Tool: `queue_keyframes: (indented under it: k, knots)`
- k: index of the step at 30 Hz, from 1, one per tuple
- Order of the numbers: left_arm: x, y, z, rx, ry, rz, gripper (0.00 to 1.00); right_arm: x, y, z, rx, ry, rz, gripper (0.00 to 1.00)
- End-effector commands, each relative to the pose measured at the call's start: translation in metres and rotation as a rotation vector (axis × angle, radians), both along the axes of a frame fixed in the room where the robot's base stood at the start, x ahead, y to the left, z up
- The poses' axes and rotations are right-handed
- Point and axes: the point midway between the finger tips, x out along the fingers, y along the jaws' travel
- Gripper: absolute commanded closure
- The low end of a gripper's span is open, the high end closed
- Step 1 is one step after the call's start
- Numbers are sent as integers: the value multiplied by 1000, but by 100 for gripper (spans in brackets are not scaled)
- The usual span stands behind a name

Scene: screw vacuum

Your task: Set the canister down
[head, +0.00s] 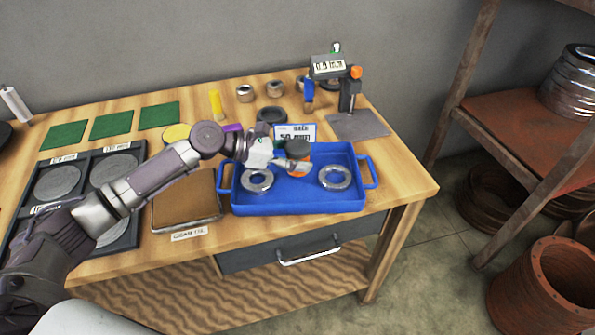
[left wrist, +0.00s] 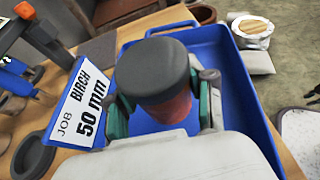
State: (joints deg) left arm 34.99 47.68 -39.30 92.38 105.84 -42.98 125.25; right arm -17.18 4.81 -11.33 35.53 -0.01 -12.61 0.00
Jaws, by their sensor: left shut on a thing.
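The canister has a dark grey lid and an orange-red body. In the head view the canister (head: 298,151) is over the back middle of the blue tray (head: 300,207), between two metal rings. My left gripper (head: 290,163) reaches in from the left and is shut on it. In the left wrist view the canister (left wrist: 155,72) stands between the two green-padded fingers (left wrist: 160,110), with the blue tray (left wrist: 235,75) around and below it. I cannot tell whether its base touches the tray floor. My right gripper is in neither view.
Metal rings lie in the tray at left (head: 257,181) and right (head: 335,178). A job card (head: 295,133) reading "BIRCH 50 mm" stands at the tray's back edge. A gauge stand (head: 347,95) is behind it. A brown pad (head: 186,200) lies left of the tray.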

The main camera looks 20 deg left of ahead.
Motion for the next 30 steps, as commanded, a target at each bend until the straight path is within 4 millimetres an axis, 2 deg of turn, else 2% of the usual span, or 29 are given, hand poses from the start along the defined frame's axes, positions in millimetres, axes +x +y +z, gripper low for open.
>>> queue_keyframes:
  k: [9, 22, 23, 27, 30]
  knots:
    - [1, 2, -38, -1, 2, 1, 84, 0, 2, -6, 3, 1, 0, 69]
    - [1, 2, -44, -1, 0, 0, 84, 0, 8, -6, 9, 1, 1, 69]
    - [1, 2, -44, 0, 0, 0, 43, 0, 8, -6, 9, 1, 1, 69]
    - [1, 2, -44, 1, 0, 0, 21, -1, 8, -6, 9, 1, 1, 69]
    - [1, 2, -44, 1, 0, 0, 21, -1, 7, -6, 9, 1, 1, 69]
